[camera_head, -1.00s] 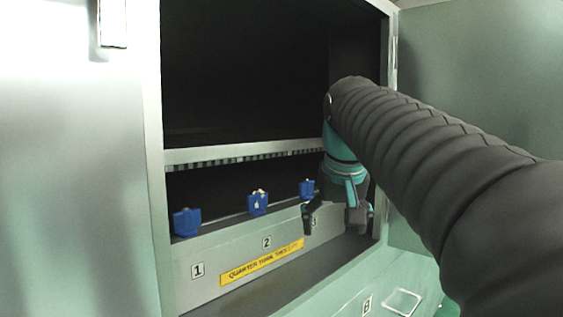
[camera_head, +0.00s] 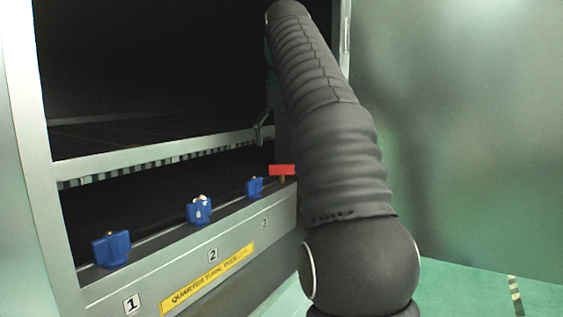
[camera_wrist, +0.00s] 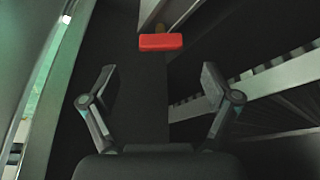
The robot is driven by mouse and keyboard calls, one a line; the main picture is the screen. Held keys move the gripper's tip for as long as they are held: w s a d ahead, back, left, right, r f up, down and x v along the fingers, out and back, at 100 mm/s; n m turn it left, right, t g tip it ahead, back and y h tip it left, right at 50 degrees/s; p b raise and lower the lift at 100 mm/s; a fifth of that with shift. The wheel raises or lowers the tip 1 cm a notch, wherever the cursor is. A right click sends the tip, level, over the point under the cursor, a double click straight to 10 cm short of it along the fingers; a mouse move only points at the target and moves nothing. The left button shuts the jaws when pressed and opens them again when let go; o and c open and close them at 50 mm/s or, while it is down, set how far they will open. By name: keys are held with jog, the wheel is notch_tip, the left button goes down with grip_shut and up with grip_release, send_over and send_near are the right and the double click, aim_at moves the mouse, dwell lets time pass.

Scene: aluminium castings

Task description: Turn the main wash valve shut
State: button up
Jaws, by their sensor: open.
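A red valve handle (camera_head: 282,170) sits on a brass-coloured stem at the right end of the ledge, past the blue handle by label 3. It looks crosswise in the head view. In the wrist view the red handle (camera_wrist: 161,42) lies ahead of my gripper (camera_wrist: 159,76), centred between the fingers and apart from them. My gripper is open and empty. In the head view my arm hides most of it; one finger (camera_head: 260,130) shows above the red handle, near the cabinet's crossbar. I cannot tell which handle the name "main wash valve" marks.
Blue handles stand left of it: first (camera_head: 112,248), second (camera_head: 199,209) and third (camera_head: 255,187). A yellow quarter-turn label (camera_head: 208,280) is on the ledge front. The cabinet crossbar (camera_head: 170,147) runs above the ledge. An open door panel (camera_head: 455,130) stands at right.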

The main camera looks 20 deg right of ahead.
aim_at(282, 173)
jog(key=shift+x, duration=3.3)
jog(key=shift+a, duration=0.1)
jog(key=c, duration=1.2)
jog(key=shift+o, duration=0.3)
jog(key=shift+m, duration=0.3)
jog(key=m+h, duration=0.1)
jog(key=m, duration=0.1)
jog(key=shift+a+m+g, duration=0.1)
jog(key=shift+m+g, duration=0.2)
jog(key=shift+m+g+h, duration=0.5)
jog(key=shift+m, duration=1.4)
